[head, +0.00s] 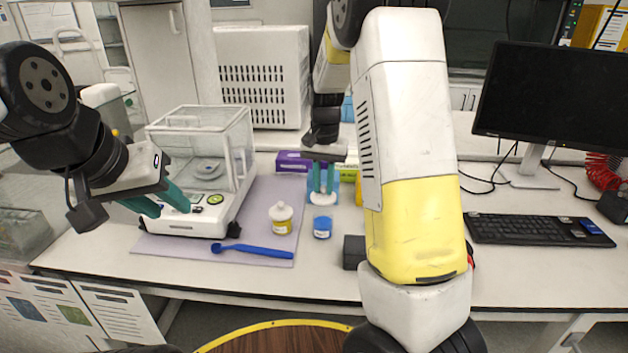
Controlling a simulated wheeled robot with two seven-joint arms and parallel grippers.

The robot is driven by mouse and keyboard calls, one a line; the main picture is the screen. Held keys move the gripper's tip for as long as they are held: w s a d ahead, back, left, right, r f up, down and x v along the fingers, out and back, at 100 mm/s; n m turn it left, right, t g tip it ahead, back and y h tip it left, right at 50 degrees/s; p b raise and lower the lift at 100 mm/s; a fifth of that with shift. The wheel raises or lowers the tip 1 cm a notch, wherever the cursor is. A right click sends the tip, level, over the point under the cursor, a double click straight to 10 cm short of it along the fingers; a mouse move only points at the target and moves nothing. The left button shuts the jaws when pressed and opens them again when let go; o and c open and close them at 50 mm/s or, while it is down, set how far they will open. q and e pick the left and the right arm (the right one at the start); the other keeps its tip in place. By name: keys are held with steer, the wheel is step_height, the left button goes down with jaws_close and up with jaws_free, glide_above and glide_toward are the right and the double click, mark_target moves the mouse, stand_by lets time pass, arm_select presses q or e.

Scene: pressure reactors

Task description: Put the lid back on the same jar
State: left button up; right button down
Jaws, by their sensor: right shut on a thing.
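A small jar (322,228) with a white and blue label stands on the bench; its top looks blue, and I cannot tell whether that is a cap or its contents. A second jar (281,220) with a yellow label and a white top stands to its left on the mat. My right gripper (322,182) points down behind and above the blue jar. Its teal fingers are shut on a white lid (322,199), which appears apart from the blue jar. My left gripper (158,202) is open and empty in front of the balance, its teal fingers spread.
A glass-sided balance (200,165) stands at the left on a lilac mat (165,246). A blue spatula (252,250) lies in front of the jars. A purple box (292,161) is behind. My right arm hides part of the bench. A keyboard (535,230) and monitor (560,95) are right.

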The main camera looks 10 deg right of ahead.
mark_target(324, 194)
steer(key=shift+f, duration=2.75)
steer(key=shift+f, duration=0.15)
steer(key=c, duration=0.7)
jaws_free()
steer(key=shift+c, duration=0.2)
steer(key=shift+r, duration=3.5)
jaws_close()
